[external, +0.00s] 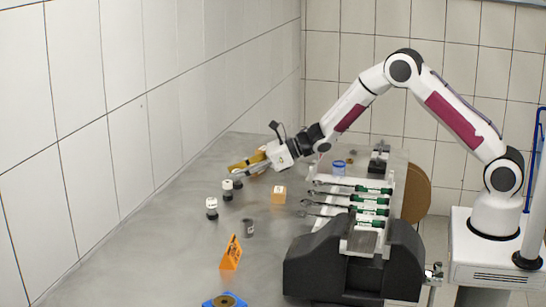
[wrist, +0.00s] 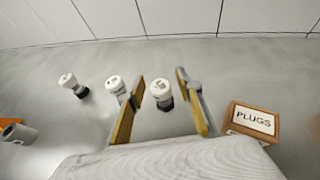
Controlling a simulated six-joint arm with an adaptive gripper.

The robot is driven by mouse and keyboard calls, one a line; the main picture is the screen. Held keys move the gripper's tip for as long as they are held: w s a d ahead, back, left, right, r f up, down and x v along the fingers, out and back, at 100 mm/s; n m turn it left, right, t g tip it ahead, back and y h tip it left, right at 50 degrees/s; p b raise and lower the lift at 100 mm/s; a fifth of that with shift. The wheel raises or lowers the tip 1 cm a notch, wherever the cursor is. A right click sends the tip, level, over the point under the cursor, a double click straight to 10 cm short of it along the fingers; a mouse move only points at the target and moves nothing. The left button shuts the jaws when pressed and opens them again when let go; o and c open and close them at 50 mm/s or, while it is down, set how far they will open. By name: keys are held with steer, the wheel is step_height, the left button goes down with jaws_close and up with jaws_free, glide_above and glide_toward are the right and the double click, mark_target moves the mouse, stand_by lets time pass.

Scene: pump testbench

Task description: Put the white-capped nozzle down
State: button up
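A white-capped nozzle (wrist: 161,92) with a dark body stands on the grey table between my gripper's (wrist: 160,82) two yellow-sided fingers. Gaps show on both sides of it, so my gripper is open around it and not closed on it. A second white-capped nozzle (wrist: 115,85) stands just left of the left finger, partly hidden by it. A third (wrist: 70,81) stands farther left. In the external view my gripper (external: 240,172) is low over the table, with two nozzles showing clearly, one near (external: 228,190) and one farther forward (external: 212,208).
An orange box labelled PLUGS (wrist: 252,120) is right of my gripper. A grey cylinder (wrist: 18,133) lies or stands at the far left. In the external view are an orange stand (external: 231,252), a blue part (external: 225,300) and a rack with several green-marked tools (external: 370,200).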

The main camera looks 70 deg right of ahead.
steer(key=shift+s+r, duration=0.1)
steer(key=shift+r, duration=0.1)
steer(key=shift+s+d+r, duration=0.1)
steer(key=shift+s+d, duration=0.05)
steer(key=v, duration=1.1)
steer(key=shift+s, duration=0.25)
stand_by(0.5)
